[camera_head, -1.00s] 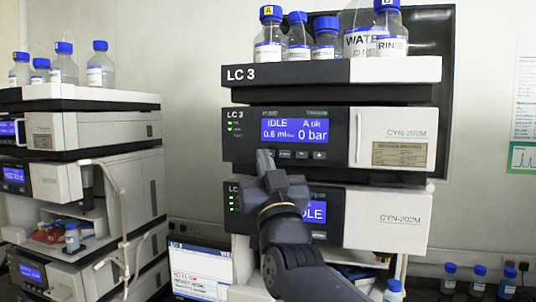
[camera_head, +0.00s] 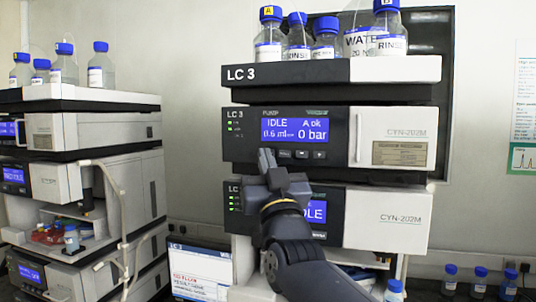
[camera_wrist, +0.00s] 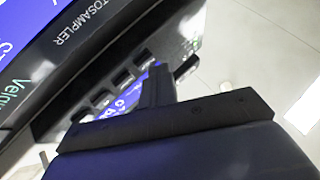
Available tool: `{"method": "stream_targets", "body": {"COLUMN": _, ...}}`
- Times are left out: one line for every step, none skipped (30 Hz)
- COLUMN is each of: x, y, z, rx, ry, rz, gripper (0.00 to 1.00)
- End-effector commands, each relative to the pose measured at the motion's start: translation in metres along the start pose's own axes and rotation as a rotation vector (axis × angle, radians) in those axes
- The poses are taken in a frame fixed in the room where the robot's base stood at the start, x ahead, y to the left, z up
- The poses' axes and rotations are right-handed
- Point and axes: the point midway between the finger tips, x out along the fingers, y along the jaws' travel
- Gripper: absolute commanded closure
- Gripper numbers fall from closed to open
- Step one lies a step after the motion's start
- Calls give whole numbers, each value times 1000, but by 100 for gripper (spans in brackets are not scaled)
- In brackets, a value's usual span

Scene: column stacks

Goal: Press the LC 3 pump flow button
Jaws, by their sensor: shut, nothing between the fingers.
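The LC 3 pump unit (camera_head: 341,138) is the upper module of the middle stack. Its blue display (camera_head: 294,129) reads IDLE, A ok and 0 bar, with a flow figure near 0.6 ml. A row of small dark buttons (camera_head: 302,154) sits below the display. My gripper (camera_head: 267,154) is shut and empty, its fingertips in front of the left end of that row, hiding the panel there. I cannot tell whether the tips touch it. In the wrist view, the shut fingers (camera_wrist: 157,76) point at a dark panel with several buttons (camera_wrist: 125,77).
A second module with a blue display (camera_head: 312,212) lies below, partly behind my arm. Blue-capped bottles (camera_head: 325,40) stand on the stack's top tray (camera_head: 300,71). Another stack (camera_head: 80,105) stands at left. A laptop-like screen (camera_head: 199,272) is at the lower left of my arm.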

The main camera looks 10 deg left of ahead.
Motion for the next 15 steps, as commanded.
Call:
{"method": "stream_targets", "body": {"x": 0, "y": 0, "z": 1, "rx": 0, "ry": 0, "rz": 0, "gripper": 100}}
{"method": "stream_targets", "body": {"x": 1, "y": 1, "z": 1, "rx": 0, "ry": 0, "rz": 0, "gripper": 100}}
{"method": "stream_targets", "body": {"x": 1, "y": 1, "z": 1, "rx": 0, "ry": 0, "rz": 0, "gripper": 100}}
{"method": "stream_targets", "body": {"x": 1, "y": 1, "z": 1, "rx": 0, "ry": 0, "rz": 0, "gripper": 100}}
{"method": "stream_targets", "body": {"x": 2, "y": 1, "z": 1, "rx": 0, "ry": 0, "rz": 0, "gripper": 100}}
{"method": "stream_targets", "body": {"x": 2, "y": 2, "z": 2, "rx": 0, "ry": 0, "rz": 0, "gripper": 100}}
{"method": "stream_targets", "body": {"x": 2, "y": 2, "z": 2, "rx": 0, "ry": 0, "rz": 0, "gripper": 100}}
{"method": "stream_targets", "body": {"x": 2, "y": 2, "z": 2, "rx": 0, "ry": 0, "rz": 0, "gripper": 100}}
{"method": "stream_targets", "body": {"x": 3, "y": 2, "z": 2, "rx": 0, "ry": 0, "rz": 0, "gripper": 100}}
{"method": "stream_targets", "body": {"x": 3, "y": 2, "z": 2, "rx": 0, "ry": 0, "rz": 0, "gripper": 100}}
{"method": "stream_targets", "body": {"x": 3, "y": 2, "z": 3, "rx": 0, "ry": 0, "rz": 0, "gripper": 100}}
{"method": "stream_targets", "body": {"x": 4, "y": 3, "z": 3, "rx": 0, "ry": 0, "rz": 0, "gripper": 100}}
{"method": "stream_targets", "body": {"x": 4, "y": 3, "z": 3, "rx": 0, "ry": 0, "rz": 0, "gripper": 100}}
{"method": "stream_targets", "body": {"x": 4, "y": 3, "z": 3, "rx": 0, "ry": -1, "rz": 0, "gripper": 100}}
{"method": "stream_targets", "body": {"x": 4, "y": 3, "z": 4, "rx": 0, "ry": -1, "rz": 0, "gripper": 100}}
